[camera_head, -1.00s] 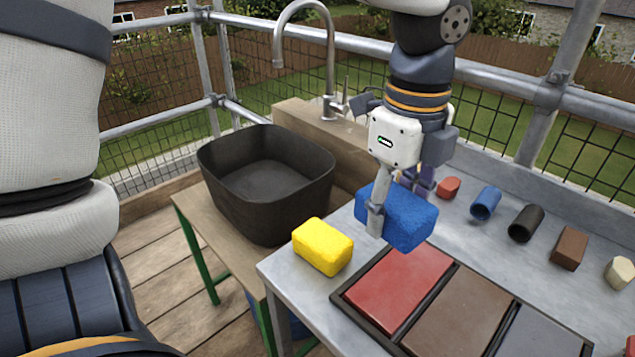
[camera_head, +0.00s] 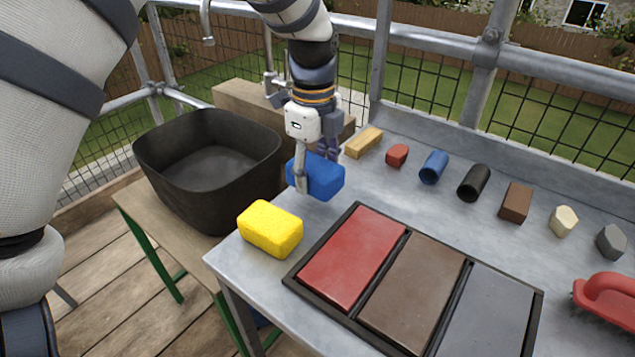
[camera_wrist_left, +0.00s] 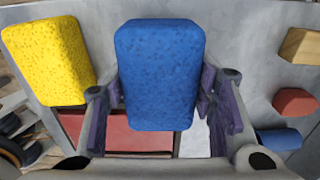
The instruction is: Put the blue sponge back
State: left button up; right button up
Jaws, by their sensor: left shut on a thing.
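The blue sponge (camera_head: 322,178) is a rounded block held between the fingers of my left gripper (camera_head: 312,170). One finger lies on its near side, and the far finger is mostly hidden behind it. In the left wrist view the blue sponge (camera_wrist_left: 160,72) fills the middle between both fingers. It is over or just above the worktop, behind the red tile; I cannot tell whether it touches. A yellow sponge (camera_head: 270,228) lies at the worktop's left edge, apart from the blue one. It also shows in the left wrist view (camera_wrist_left: 48,60). My right gripper is not in view.
A black basin (camera_head: 205,190) stands on a wooden bench at left. A black-framed tray holds red (camera_head: 352,258), brown (camera_head: 412,290) and grey (camera_head: 485,312) tiles. Several small pieces, including a blue tube (camera_head: 433,167), line the back. A red-handled tool (camera_head: 605,298) lies at right.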

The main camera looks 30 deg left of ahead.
aim_at(314, 185)
pick_arm(q)
notch_tip(314, 185, down, 3)
jog(key=shift+w+a+f, duration=0.1)
jog(key=shift+f, duration=0.15)
jog(key=o, duration=1.5)
jog(key=shift+c, duration=0.2)
notch_tip(314, 185, up, 12)
jog(key=shift+r+p, duration=0.15)
jog(key=shift+p, duration=0.15)
